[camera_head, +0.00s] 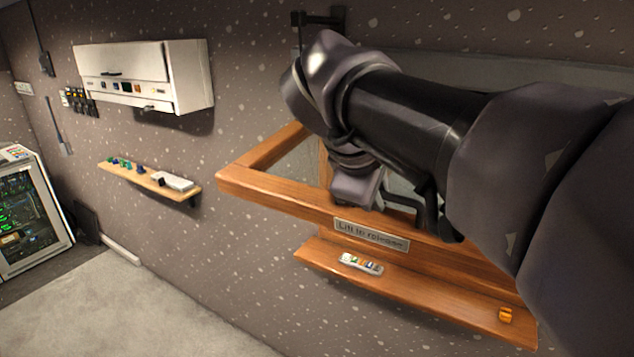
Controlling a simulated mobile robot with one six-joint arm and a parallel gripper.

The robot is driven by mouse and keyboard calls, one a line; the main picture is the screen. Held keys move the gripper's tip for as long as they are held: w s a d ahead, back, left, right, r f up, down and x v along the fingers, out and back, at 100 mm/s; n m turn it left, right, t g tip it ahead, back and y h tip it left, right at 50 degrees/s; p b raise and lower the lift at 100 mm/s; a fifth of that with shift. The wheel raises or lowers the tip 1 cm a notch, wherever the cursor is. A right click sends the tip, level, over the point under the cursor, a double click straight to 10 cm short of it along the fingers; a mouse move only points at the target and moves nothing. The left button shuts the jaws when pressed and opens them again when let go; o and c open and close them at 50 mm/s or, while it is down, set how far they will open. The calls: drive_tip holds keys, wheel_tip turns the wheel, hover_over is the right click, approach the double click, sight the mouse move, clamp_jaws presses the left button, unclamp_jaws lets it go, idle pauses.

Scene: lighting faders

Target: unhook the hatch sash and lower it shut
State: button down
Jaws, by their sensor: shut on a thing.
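The hatch sash (268,190) is a wooden frame with panes, standing out from the wall at a tilt above a wooden sill (430,290). Its front rail bears a plate reading "Lift to release" (371,236). My gripper (360,197) is at the sash's front rail, just above the plate, and is shut on the sash there. Its fingertips are mostly hidden, so the exact grip point is unclear. A dark metal bracket (318,18) is on the wall above; I cannot tell whether it touches the sash. My arm hides the sash's right part.
To the left are a white wall cabinet (190,75), a small shelf (150,182) with items, and a lit rack (28,225). The floor at lower left is clear.

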drive_tip(key=shift+r+p, duration=1.35)
